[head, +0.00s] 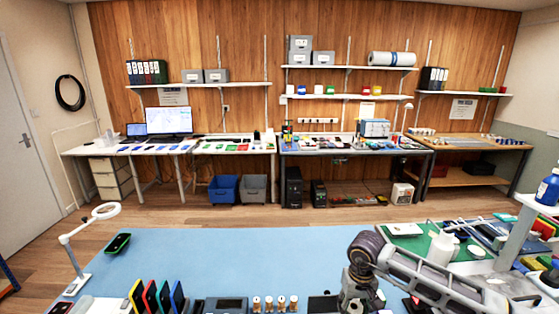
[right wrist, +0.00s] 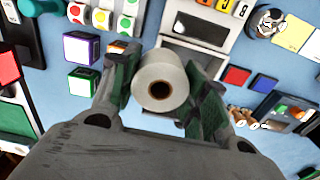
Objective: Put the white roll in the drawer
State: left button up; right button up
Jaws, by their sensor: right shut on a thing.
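The white roll (right wrist: 169,72) has a brown core and sits between the two green-padded fingers of my right gripper (right wrist: 160,84) in the right wrist view. The gripper is shut on it, with the core's end facing the camera. A pale drawer unit (right wrist: 188,57) lies just beyond the roll, with dark openings in it. The roll and fingers cover part of this unit, and I cannot tell how far the drawer is open. In the head view my right arm reaches in from the right, and its fingers are not visible. My left gripper is not in view.
Boxes with coloured labels, including a purple one (right wrist: 80,48) and a green one (right wrist: 84,80), stand left of my right gripper. A red card (right wrist: 236,76) and small wooden rolls lie to its right. A black-and-green tray (head: 117,243) lies on the blue mat (head: 240,255), whose middle is clear.

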jog(key=shift+s+d+f, duration=0.2)
jog(key=shift+s+f, duration=0.2)
jog(key=shift+f, duration=0.1)
jog(key=shift+s+d+f, duration=0.2)
jog(key=shift+s+f, duration=0.15)
jog(key=shift+f, duration=0.1)
jog(key=shift+s+f, duration=0.35)
jog(key=shift+f, duration=0.1)
